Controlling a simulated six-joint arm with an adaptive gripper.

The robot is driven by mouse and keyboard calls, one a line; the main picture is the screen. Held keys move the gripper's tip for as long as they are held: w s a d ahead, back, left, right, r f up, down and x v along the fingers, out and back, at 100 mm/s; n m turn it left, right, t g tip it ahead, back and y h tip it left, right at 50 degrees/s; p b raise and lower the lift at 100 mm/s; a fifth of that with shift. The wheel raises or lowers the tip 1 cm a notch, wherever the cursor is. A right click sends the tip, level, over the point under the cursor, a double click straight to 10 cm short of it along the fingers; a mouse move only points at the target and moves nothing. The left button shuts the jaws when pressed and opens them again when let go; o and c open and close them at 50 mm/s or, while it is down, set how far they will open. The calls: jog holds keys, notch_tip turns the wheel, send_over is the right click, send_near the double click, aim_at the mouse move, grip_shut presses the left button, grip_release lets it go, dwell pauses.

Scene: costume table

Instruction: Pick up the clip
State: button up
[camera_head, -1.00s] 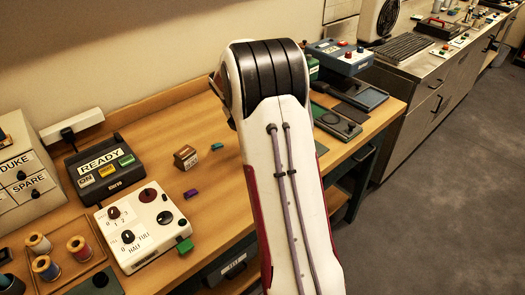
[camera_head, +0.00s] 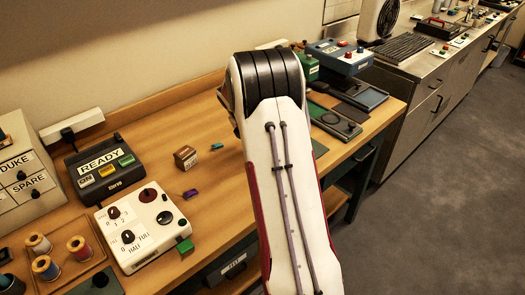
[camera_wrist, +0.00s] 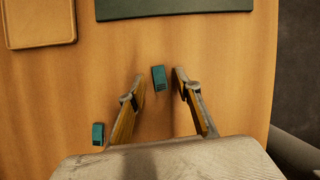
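In the wrist view, a small teal clip (camera_wrist: 159,78) lies on the wooden table, between and slightly beyond the fingertips of my gripper (camera_wrist: 158,87). My gripper is open, with a finger on each side and visible gaps to the clip. A second teal clip (camera_wrist: 98,134) lies to the left, outside the left finger. In the head view, one teal clip (camera_head: 217,147) shows beside a small brown box; my arm hides the gripper and part of the table. I cannot tell which of the two clips that is.
A dark green mat (camera_wrist: 170,8) and a tan tray (camera_wrist: 38,22) lie at the top of the wrist view. In the head view are a purple piece (camera_head: 190,194), the brown box (camera_head: 185,157), a white control box (camera_head: 147,237) and a READY unit (camera_head: 100,166).

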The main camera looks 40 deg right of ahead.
jog(key=c, duration=0.8)
jog(key=shift+r, duration=0.1)
jog(key=shift+r, duration=4.9)
